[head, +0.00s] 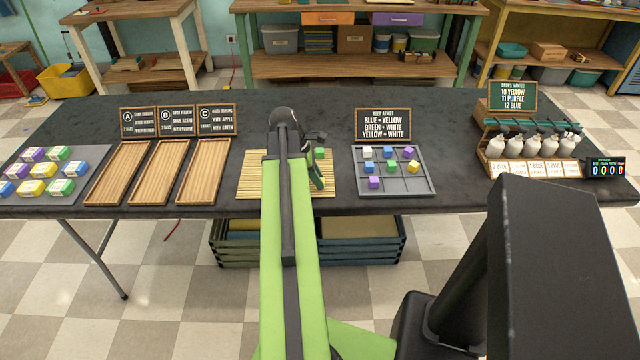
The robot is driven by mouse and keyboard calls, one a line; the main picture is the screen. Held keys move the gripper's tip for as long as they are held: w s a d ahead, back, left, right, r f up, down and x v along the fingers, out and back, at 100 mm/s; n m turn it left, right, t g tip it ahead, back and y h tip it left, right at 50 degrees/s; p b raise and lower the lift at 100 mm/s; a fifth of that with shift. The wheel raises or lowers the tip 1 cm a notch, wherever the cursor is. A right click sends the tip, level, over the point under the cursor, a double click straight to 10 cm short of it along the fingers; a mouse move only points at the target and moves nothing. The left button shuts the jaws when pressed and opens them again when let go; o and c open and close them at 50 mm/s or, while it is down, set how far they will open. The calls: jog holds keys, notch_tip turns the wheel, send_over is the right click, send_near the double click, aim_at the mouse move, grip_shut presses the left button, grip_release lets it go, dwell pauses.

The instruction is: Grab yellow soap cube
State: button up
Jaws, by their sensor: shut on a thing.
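My gripper (316,174) is over the bamboo mat (253,185) in the middle of the table. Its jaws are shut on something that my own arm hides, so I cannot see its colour. A green cube (320,153) shows just beyond the gripper on the mat. That tray, to the right, holds several white, blue, green and purple cubes. Yellow soap bars (37,187) lie among others on the grey mat at the far left.
Three wooden trays (160,172) stand left of the bamboo mat, with signs behind. A "keep apart" sign (382,125) stands behind the grid tray. A bottle rack (530,145) and a small display (605,168) are at the right. Bare black table (455,150) lies between grid tray and rack.

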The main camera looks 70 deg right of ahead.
grip_shut()
jog(key=shift+r, duration=0.1)
